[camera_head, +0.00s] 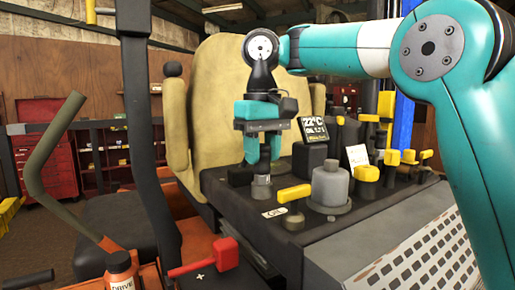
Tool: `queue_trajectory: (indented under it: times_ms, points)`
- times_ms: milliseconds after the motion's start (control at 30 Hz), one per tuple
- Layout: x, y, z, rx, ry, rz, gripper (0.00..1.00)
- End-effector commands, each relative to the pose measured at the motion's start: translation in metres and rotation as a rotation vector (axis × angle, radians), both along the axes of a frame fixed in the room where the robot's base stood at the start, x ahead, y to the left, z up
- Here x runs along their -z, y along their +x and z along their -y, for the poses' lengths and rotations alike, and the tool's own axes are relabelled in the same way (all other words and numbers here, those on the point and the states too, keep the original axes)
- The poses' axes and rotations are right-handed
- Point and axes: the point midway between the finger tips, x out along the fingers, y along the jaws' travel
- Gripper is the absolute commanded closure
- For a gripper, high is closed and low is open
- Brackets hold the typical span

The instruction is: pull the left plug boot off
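My gripper (263,160) points straight down over the left part of the dark engine top. Its two teal fingers have a narrow gap between them. A small upright plug fitting (262,188), dark above and silvery below, stands directly under the fingertips. Its top is partly hidden by the fingers. I take it to be the left plug with its boot, but the boot's outline is not clear. I cannot tell whether the fingers touch it or grip it.
A yellow handle (294,193) and a grey cylinder (330,184) stand close on the right. Several yellow-topped parts are farther right. A display (314,130) and the tan seat (215,85) are behind. A red lever (222,254) is at front left.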

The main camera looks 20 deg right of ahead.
Motion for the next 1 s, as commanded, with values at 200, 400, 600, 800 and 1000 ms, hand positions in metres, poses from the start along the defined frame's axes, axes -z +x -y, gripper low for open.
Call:
queue_trajectory:
  times_ms: [200,400,600,800,1000]
  points:
    - [0.0,0.0,0.0,0.0,0.0,0.0,0.73]
    - [-0.004,0.002,0.0,0.001,0.0,0.0,0.73]
    - [-0.016,0.011,-0.002,0.0,0.001,0.0,0.73]
    - [-0.02,0.017,-0.003,0.002,0.001,0.001,0.73]
    - [-0.025,0.022,-0.005,0.0,0.001,0.001,0.73]
